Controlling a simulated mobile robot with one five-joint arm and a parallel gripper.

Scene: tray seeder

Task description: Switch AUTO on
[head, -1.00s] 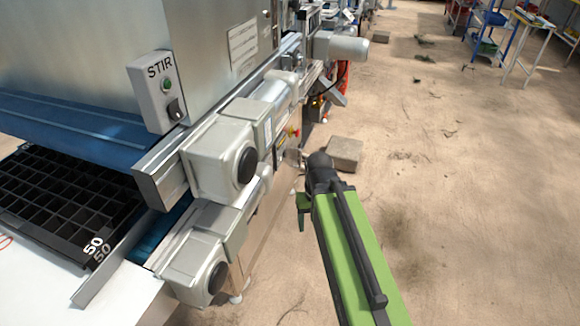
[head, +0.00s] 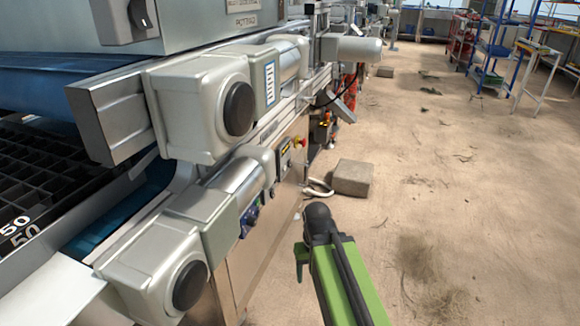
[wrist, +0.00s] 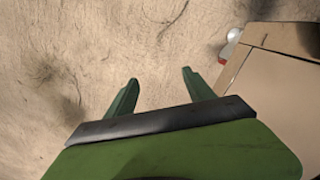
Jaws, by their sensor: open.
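I cannot read an AUTO label in any view. On the side of the seeder (head: 255,268) in the head view, a small control panel (head: 250,217) with dark blue knobs sits below the lower motor. Farther back is another small panel (head: 285,155) with a yellow label and a red button (head: 301,142). A grey box with a dark switch (head: 138,14) is cut off at the top left. My gripper (wrist: 157,85) is open and empty in the wrist view, its two green fingers apart above the floor. In the head view, my arm is right of the machine, apart from the panels.
Two grey motor housings (head: 205,108) and (head: 160,270) stick out from the machine's side. A concrete block (head: 353,177) lies on the floor beside a white hose (head: 318,188). Black trays (head: 45,180) are at the left. The floor (head: 460,200) to the right is mostly clear.

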